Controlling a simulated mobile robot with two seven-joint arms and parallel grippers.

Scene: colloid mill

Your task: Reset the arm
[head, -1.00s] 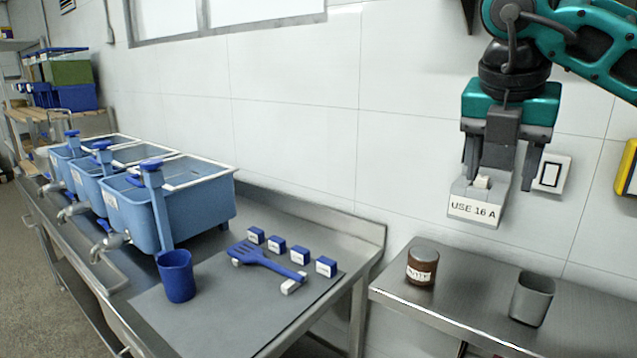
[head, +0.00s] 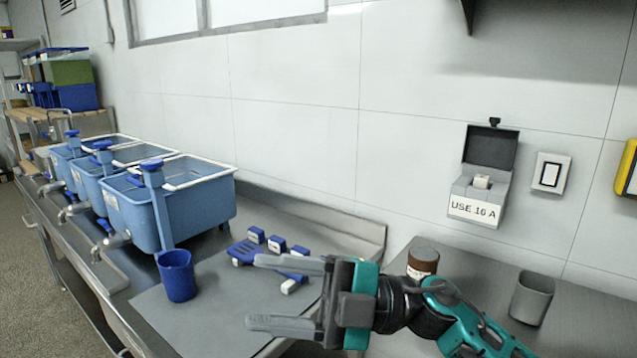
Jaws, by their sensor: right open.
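My right gripper (head: 268,292) is open and empty. It points left, in front of the grey mat (head: 215,325), and its arm comes in from the lower right. My left gripper does not show.
A blue cup (head: 176,276) stands left of the gripper. A brown jar (head: 423,260) and a grey cup (head: 532,298) stand on the right table. Blue tanks (head: 180,205) line the left counter.

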